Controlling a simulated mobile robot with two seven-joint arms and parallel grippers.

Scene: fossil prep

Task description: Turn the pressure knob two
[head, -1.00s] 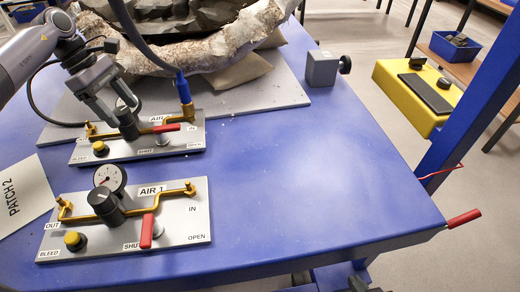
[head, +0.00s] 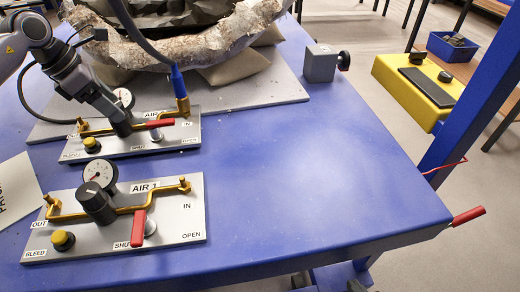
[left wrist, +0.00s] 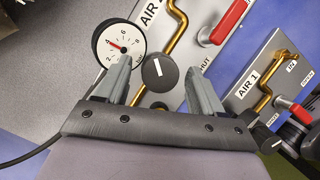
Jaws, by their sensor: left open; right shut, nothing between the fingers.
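Pressure knob two is the black round knob with a white mark (left wrist: 160,73) on the AIR 2 panel (head: 176,141). My left gripper (head: 118,118) comes down over this knob and mostly hides it in the head view. In the left wrist view the open fingers (left wrist: 162,85) lie one on each side of the knob, with gaps visible. I cannot tell how far down the fingertips reach. The AIR 2 gauge (left wrist: 118,44) has a red needle pointing near 4. The AIR 2 red lever (head: 160,124) points along the brass pipe. My right gripper is not in view.
The AIR 1 panel (head: 170,229) stands nearer, with its own black knob (head: 97,203), gauge (head: 100,174) and red lever (head: 138,228). A blue-ended hose (head: 178,78) rises from AIR 2. A fossil (head: 200,45) lies behind.

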